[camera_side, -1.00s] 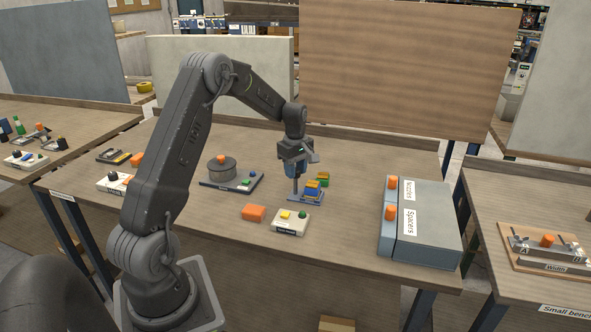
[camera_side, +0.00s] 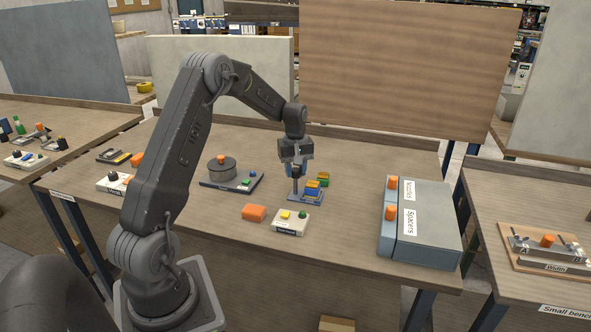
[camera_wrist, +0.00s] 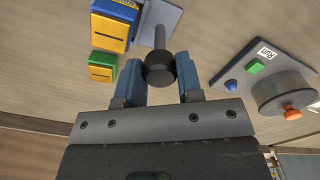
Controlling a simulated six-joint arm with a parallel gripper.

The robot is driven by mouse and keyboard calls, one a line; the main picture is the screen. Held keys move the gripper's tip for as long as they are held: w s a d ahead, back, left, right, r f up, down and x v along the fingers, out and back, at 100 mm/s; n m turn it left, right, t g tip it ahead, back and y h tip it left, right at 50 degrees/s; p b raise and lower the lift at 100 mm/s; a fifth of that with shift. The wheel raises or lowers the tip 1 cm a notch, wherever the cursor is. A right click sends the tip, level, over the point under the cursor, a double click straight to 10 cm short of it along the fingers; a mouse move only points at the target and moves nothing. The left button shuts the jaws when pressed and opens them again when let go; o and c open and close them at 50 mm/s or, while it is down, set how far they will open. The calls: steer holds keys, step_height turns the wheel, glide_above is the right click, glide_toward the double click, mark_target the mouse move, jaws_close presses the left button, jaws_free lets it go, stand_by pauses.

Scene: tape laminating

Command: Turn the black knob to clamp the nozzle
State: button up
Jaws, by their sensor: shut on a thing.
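The black knob (camera_wrist: 159,68) sits on a grey post (camera_wrist: 160,36) that rises from a blue-grey base plate (camera_wrist: 170,14). In the wrist view the two blue fingers of my gripper (camera_wrist: 159,66) stand on either side of the knob, shut on it. In the side view my gripper (camera_side: 295,172) points down over the plate (camera_side: 303,197) and hides part of the knob. A blue-and-yellow block (camera_side: 312,188) is beside the post; it also shows in the wrist view (camera_wrist: 112,27). I cannot tell which part is the nozzle.
A green-and-yellow block (camera_side: 323,179) is just behind the plate. A round grey unit (camera_side: 221,171) stands to the left. An orange block (camera_side: 253,213) and a white button box (camera_side: 290,223) lie in front. Grey drawers (camera_side: 430,225) stand at the right.

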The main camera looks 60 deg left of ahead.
steer(key=m, duration=0.6)
steer(key=shift+m, duration=0.3)
steer(key=m, duration=0.6)
steer(key=shift+m, duration=0.4)
steer(key=o, duration=0.9)
steer(key=shift+r, duration=6.9)
